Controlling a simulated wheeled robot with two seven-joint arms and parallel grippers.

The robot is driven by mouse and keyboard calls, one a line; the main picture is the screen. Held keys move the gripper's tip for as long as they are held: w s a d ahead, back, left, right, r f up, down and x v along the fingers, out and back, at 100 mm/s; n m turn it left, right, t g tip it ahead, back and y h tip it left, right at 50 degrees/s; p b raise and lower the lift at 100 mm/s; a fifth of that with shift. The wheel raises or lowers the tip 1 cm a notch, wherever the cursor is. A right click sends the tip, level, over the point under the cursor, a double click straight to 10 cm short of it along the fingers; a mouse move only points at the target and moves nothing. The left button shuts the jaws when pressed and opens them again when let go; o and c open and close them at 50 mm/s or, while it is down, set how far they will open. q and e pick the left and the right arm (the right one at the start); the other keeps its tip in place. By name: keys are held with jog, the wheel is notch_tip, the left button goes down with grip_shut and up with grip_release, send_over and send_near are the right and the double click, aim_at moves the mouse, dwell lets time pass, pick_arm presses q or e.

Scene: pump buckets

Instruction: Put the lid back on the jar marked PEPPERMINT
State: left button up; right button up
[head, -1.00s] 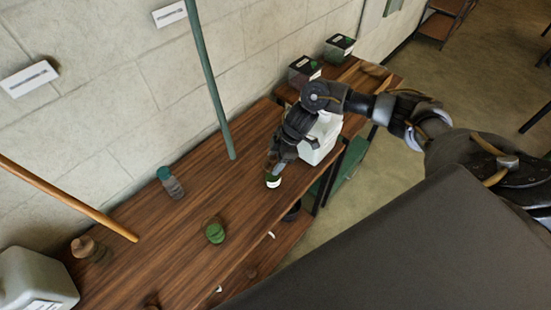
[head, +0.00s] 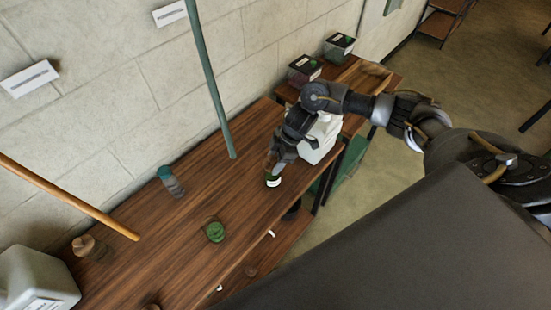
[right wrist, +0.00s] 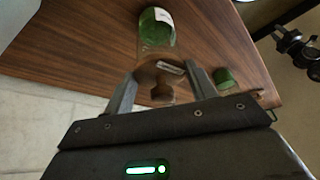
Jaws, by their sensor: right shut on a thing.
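My right gripper (head: 272,170) points down over the wooden table. It is shut on a brown lid with a round knob (right wrist: 161,90), which sits between the fingers in the right wrist view. Right beyond the lid is a clear jar with green contents and a white label (right wrist: 157,25). It also shows at the fingertips in the head view (head: 274,181). I cannot tell whether the lid rests on its rim or hangs just above. The label is too small to read. Another round green-filled jar (head: 215,232) stands nearer on the table. My left gripper is not in view.
A teal-topped jar (head: 171,181) and a brown-topped jar (head: 88,247) stand along the wall side. A white container (head: 320,140) stands behind my right gripper, a grey one (head: 35,283) at lower left. A green pole (head: 212,85) and a wooden pole (head: 65,197) rise near the wall.

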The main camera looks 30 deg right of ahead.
dwell(0.6)
dwell(0.3)
jog(key=o, duration=1.4)
jog(key=shift+o, duration=0.2)
jog(key=shift+r+p, duration=0.15)
jog(key=shift+p, duration=0.25)
notch_tip(320, 180, up, 4)
jog(key=p, duration=0.4)
jog(key=shift+r+p, duration=0.25)
jog(key=shift+p, duration=0.15)
jog(key=shift+r, duration=1.1)
grip_shut()
